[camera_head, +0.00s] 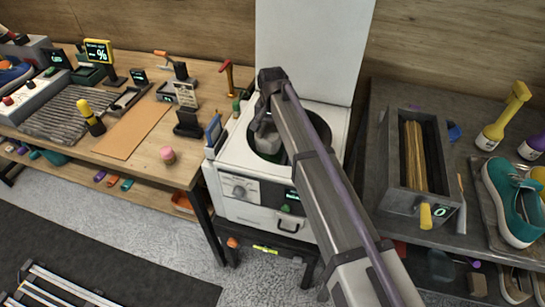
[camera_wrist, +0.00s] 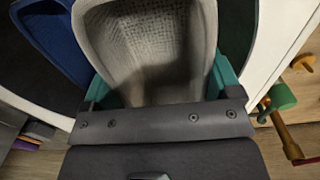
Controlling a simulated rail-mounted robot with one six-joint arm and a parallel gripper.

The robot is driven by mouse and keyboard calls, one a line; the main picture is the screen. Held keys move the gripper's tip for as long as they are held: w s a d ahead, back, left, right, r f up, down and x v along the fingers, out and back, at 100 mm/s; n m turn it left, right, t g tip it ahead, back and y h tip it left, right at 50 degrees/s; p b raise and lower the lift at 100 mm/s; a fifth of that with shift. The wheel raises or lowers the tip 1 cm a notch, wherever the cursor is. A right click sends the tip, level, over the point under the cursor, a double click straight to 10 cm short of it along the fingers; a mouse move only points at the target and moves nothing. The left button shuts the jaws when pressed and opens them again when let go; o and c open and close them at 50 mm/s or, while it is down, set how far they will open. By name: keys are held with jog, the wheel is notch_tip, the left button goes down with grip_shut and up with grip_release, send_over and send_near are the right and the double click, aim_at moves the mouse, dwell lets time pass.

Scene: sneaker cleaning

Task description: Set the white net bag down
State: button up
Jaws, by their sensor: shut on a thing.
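The white net bag (camera_wrist: 150,45) fills the middle of the wrist view, a pale, open-topped mesh pouch. My gripper (camera_wrist: 160,82) is shut on it, with a teal finger at each side. In the head view the bag (camera_head: 268,138) shows as a pale shape at the round dark opening of the white washer (camera_head: 240,187), whose lid (camera_head: 310,50) stands up. My arm crosses the washer and hides part of the opening. I cannot tell whether the bag touches the drum floor.
A blue item (camera_wrist: 48,38) lies beside the bag in the wrist view. A wooden bench (camera_head: 135,135) with tools stands left of the washer. On the right, a dark bench holds a grey tray (camera_head: 396,150), a teal sneaker (camera_head: 507,205) and a yellow-topped bottle (camera_head: 503,120).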

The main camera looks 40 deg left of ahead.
aim_at(272, 138)
notch_tip(272, 138, down, 7)
jog(key=b, duration=0.4)
jog(key=shift+b, duration=0.4)
jog(key=shift+r+p, duration=0.3)
jog(key=shift+r, duration=0.05)
jog(key=shift+f, duration=0.25)
jog(key=o, duration=0.8)
jog(key=shift+c, duration=0.2)
jog(key=shift+r, duration=0.1)
notch_tip(272, 138, up, 12)
jog(key=p, duration=1.2)
jog(key=shift+r, duration=0.15)
